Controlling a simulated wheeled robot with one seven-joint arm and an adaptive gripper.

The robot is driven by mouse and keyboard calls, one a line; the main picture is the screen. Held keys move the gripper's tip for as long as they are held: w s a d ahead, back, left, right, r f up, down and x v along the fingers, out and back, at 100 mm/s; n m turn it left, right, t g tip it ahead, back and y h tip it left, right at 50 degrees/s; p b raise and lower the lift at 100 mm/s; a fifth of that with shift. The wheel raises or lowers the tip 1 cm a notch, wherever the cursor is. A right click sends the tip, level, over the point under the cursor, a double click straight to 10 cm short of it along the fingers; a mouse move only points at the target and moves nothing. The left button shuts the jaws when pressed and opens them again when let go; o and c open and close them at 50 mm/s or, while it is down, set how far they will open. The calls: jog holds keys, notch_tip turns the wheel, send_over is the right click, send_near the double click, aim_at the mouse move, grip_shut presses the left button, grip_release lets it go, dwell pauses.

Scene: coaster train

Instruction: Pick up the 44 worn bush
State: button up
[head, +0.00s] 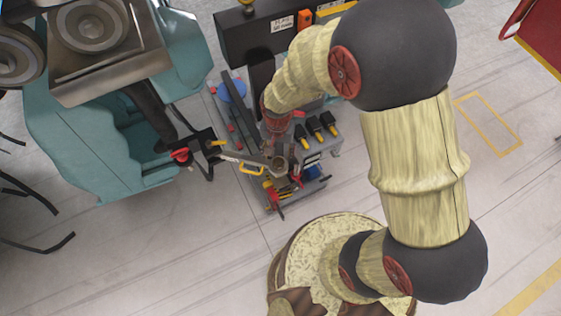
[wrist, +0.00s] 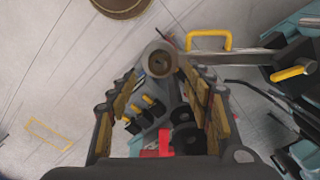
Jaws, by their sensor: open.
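A round grey ring-shaped part with a brown hollow middle, which looks like the worn bush (wrist: 160,61), shows in the wrist view just beyond my fingertips. I cannot read a 44 on it. In the head view it is the small round ring (head: 280,162) at the end of a grey bar with a yellow handle. I cannot tell whether it is a separate piece or part of that bar. My gripper (wrist: 159,82) is open and empty, with its fingers spread to either side below the ring. In the head view my gripper (head: 276,140) is small and partly lost against the cart.
The grey bar with its yellow handle (wrist: 212,42) extends right from the ring in the wrist view. A tool cart (head: 325,150) with several black and yellow tools stands beneath. A teal machine (head: 85,140) with a red knob (head: 181,155) is at left.

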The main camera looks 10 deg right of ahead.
aim_at(279, 161)
jog(key=shift+w+f+p, duration=0.2)
jog(key=shift+f+p, duration=0.6)
jog(key=shift+f, duration=3.1)
jog(key=shift+d, duration=0.1)
jog(key=c, duration=0.3)
jog(key=c, duration=1)
